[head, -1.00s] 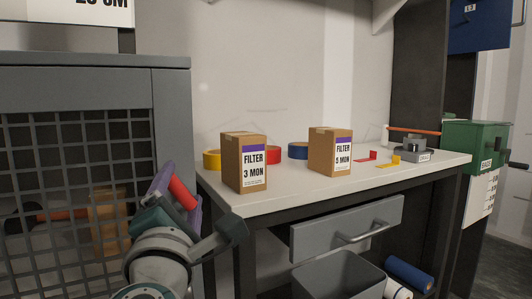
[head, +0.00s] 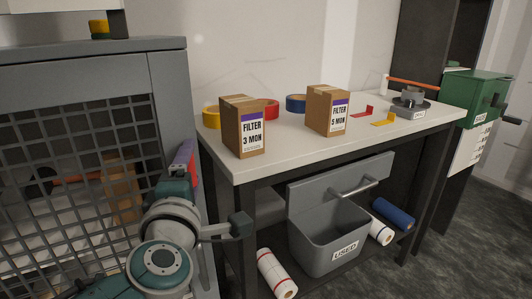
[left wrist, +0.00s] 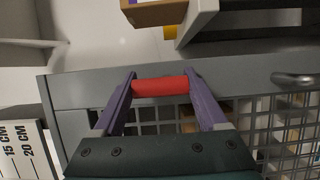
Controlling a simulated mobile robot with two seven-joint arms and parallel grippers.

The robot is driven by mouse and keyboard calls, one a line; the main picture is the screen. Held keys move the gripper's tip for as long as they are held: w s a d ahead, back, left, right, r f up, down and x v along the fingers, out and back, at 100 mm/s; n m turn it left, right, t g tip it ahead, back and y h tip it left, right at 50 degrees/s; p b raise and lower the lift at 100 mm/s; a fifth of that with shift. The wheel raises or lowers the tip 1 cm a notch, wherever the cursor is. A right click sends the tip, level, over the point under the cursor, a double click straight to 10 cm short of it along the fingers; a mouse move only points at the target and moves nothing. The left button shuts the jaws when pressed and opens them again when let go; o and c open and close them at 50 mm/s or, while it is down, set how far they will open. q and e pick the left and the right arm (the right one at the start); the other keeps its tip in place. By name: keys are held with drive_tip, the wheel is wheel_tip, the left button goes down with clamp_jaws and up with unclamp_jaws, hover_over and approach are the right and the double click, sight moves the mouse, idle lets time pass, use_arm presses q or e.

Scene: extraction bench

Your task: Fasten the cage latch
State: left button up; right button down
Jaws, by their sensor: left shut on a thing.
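The grey cage (head: 172,75) stands at the left of the head view, with a mesh front (head: 75,130). The red latch handle (head: 193,172) is at the cage's right front edge, mostly hidden by my gripper. In the left wrist view the red handle (left wrist: 160,86) lies crosswise between the purple fingers of my left gripper (left wrist: 160,80), which is shut on it. My left gripper (head: 185,158) is partly hidden by its own wrist in the head view. I cannot tell whether the latch is seated. My right gripper is not in view.
A white-topped bench (head: 290,150) stands right of the cage, with two filter boxes (head: 242,127) (head: 328,110) and tape rolls. An orange-handled thing (head: 65,181) and a box (head: 122,190) show behind the mesh.

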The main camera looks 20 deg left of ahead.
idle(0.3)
use_arm(q)
drive_tip(key=o, duration=1.3)
drive_tip(key=p+v, duration=0.1)
drive_tip(key=v, duration=0.9)
